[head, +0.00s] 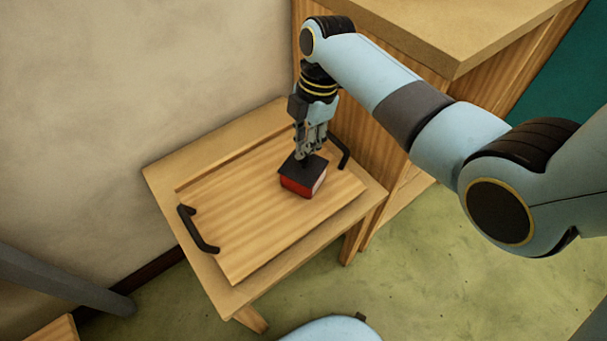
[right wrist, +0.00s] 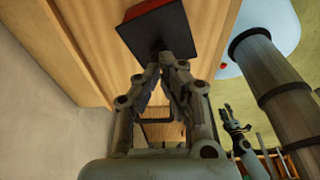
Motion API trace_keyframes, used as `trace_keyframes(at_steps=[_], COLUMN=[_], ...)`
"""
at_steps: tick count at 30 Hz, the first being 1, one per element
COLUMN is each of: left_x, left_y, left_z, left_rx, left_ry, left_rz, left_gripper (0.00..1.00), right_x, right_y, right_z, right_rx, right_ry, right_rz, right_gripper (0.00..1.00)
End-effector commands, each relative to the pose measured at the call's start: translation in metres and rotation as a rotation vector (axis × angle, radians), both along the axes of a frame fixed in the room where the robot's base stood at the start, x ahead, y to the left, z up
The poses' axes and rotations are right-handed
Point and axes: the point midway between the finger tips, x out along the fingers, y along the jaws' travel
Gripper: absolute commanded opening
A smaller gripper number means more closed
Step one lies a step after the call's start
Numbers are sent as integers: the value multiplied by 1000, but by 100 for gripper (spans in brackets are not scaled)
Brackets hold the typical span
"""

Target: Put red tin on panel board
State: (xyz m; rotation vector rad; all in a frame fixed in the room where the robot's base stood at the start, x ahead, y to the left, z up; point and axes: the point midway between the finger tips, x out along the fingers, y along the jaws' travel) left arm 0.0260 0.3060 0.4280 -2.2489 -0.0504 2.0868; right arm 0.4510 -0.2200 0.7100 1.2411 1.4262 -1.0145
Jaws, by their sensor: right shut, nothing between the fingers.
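The red tin (head: 302,180), with a black square lid, sits on the panel board (head: 245,220), toward its right side. The board is a striped wooden panel with black handles at its two ends. My right gripper (head: 305,159) points down, its fingertips at the top of the lid. It is shut with nothing held. In the right wrist view, the shut fingertips (right wrist: 165,62) are at a small dark knob on the lid (right wrist: 155,30); whether they touch it is unclear. My left gripper (right wrist: 235,120) shows small in that view, too small to judge.
The board lies on a small wooden table (head: 165,172) against the pale wall. A taller wooden cabinet (head: 430,40) stands close behind at the right. The black handles (head: 197,230) rise from the board; its left and front parts are clear.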

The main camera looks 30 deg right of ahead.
Motion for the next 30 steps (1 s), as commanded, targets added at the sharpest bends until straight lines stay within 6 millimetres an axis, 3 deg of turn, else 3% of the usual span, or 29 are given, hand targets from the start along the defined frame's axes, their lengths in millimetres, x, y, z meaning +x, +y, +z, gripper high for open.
trace_keyframes(at_steps=[15,30], left_x=[-2,-1], left_y=[0,0], left_z=[-10,-4], left_rx=[0,0], left_ry=[4,3], left_rz=[0,0], left_gripper=[40,40], right_x=[0,0], right_y=[0,0], right_z=[-17,-11], right_rx=[0,0], right_ry=[1,1], right_rz=[0,0], right_gripper=[0,0])
